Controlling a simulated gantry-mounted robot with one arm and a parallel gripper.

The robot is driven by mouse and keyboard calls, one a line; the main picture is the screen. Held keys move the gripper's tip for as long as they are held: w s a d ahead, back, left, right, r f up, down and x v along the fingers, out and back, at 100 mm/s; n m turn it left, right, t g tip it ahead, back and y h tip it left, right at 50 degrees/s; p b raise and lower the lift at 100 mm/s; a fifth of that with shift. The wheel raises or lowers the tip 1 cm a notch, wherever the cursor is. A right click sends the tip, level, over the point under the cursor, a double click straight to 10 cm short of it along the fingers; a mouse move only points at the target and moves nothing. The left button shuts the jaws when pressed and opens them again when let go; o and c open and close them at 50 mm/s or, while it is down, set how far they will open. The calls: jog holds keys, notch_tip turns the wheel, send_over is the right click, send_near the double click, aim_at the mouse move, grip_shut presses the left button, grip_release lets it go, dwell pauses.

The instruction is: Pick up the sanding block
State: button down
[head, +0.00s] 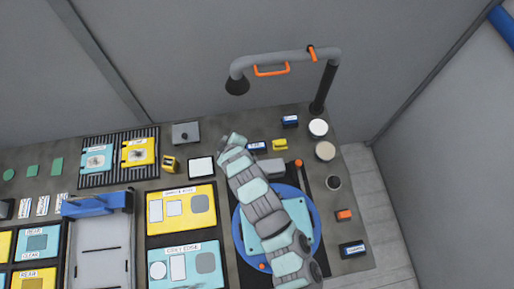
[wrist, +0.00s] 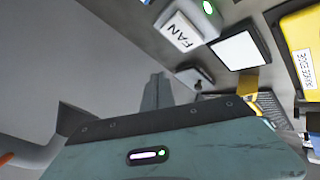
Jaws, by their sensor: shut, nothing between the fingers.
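No block carries a readable sanding label, so I cannot tell which one is the sanding block. My gripper (head: 231,139) is over the back of the bench, beside a blue labelled block (head: 257,147). In the wrist view my gripper's fingers (wrist: 156,91) are together and empty; the wrist body hides much below.
A grey box labelled FAN (wrist: 180,33) and a white pad (wrist: 235,48) show in the wrist view. A blue round plate (head: 237,222) lies under my arm. A lamp-like pipe (head: 285,57) arches over the back. Yellow (head: 181,223) and teal (head: 210,278) trays lie left.

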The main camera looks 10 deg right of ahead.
jog(key=c, duration=2.2)
grip_release()
jog(key=shift+c, duration=1.6)
grip_release()
